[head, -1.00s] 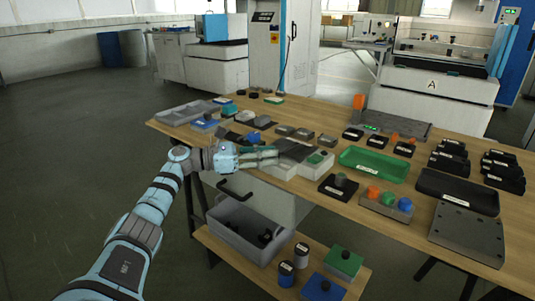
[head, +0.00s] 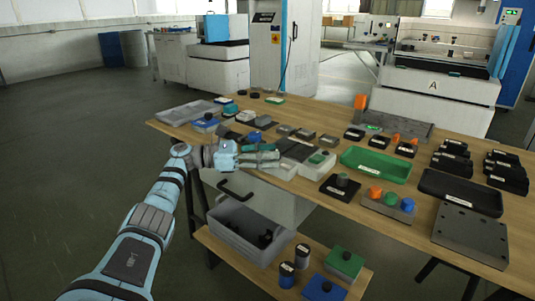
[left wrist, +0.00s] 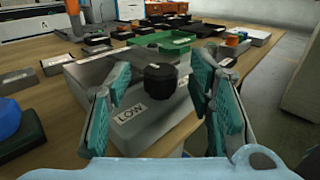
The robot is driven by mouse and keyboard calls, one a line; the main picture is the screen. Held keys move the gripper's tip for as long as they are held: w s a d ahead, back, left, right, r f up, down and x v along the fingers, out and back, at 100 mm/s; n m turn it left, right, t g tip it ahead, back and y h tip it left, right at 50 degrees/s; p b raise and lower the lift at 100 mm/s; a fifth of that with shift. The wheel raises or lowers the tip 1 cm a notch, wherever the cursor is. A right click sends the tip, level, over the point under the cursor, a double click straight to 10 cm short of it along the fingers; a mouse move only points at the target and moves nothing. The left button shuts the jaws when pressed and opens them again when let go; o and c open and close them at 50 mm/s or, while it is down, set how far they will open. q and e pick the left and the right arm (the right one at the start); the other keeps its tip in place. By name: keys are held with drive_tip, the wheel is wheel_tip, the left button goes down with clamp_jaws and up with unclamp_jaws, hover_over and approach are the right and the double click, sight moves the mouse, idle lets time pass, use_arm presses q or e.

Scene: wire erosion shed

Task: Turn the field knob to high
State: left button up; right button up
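The field knob (left wrist: 160,84) is round and black and stands on a grey box (left wrist: 150,128) in the left wrist view. A white label reading LOW lies on the box, on the near side of the knob. A pointer mark on the knob is not clear. My left gripper (left wrist: 159,97) is open, with its teal-padded fingers on either side of the knob and gaps showing between. In the head view my left gripper (head: 279,160) is over the front edge of the table, and its fingers hide the knob. My right gripper is not in view.
On the wooden table (head: 318,190), a green tray (head: 375,164) and a box with orange, green and blue knobs (head: 388,206) stand to the right. A blue block (left wrist: 12,122) is left of the box in the wrist view. A grey bin (head: 233,229) is on the lower shelf.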

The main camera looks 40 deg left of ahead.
use_arm(q)
drive_tip(key=v, duration=1.2)
